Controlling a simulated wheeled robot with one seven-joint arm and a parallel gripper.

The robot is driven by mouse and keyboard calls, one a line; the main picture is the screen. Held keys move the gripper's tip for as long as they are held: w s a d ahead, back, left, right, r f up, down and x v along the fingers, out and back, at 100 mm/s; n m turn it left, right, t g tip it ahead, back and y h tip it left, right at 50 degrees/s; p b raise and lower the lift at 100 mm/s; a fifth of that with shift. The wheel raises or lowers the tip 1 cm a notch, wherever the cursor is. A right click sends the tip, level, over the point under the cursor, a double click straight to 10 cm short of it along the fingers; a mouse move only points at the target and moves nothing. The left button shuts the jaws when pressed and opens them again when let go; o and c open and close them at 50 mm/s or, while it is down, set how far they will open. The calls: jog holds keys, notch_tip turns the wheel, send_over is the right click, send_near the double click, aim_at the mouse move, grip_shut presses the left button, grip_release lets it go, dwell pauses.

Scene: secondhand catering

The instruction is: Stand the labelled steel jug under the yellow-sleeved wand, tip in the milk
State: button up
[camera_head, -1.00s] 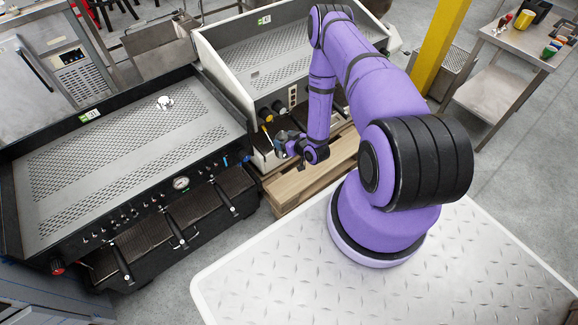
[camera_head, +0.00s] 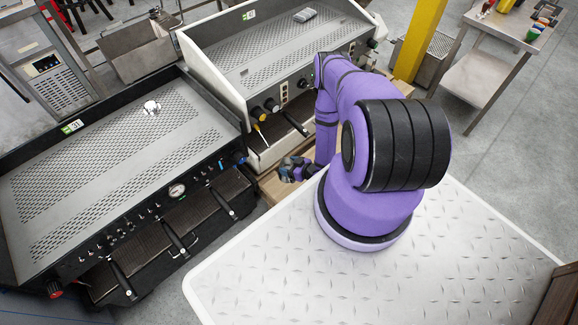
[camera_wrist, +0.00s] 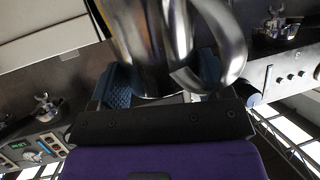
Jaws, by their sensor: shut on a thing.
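A shiny steel jug (camera_wrist: 150,40) fills the top middle of the wrist view, its loop handle (camera_wrist: 232,50) to the right. My gripper (camera_wrist: 163,82) is shut on it, with blue finger pads at either side. No label shows on the part in view, and the inside of the jug is hidden. In the head view my gripper (camera_head: 290,168) is small, low in front of the pale-sided espresso machine; the jug is hard to make out there. The yellow-sleeved wand (camera_head: 259,132) hangs at the left of that machine's front, above and left of my gripper and apart from it.
The pale-sided machine (camera_head: 290,60) stands behind my arm. A black espresso machine (camera_head: 110,160) with several protruding handles is close on the left. Wooden boards (camera_head: 270,187) lie below my gripper. A yellow post (camera_head: 418,40) and a steel side table (camera_head: 490,75) stand at right.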

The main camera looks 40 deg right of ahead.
jog(key=shift+w+a, duration=0.15)
jog(key=shift+w, duration=4.45)
jog(key=shift+w+r+g, duration=0.9)
jog(key=shift+r, duration=2.2)
jog(key=shift+t, duration=0.9)
jog(key=shift+w+a+f, duration=0.1)
jog(key=shift+w, duration=2.2)
jog(key=shift+w+a+f, duration=0.1)
jog(key=shift+w, duration=2.15)
jog(key=shift+f, duration=0.2)
jog(key=o, duration=1.6)
jog(key=shift+o, duration=0.2)
jog(key=v, duration=1.1)
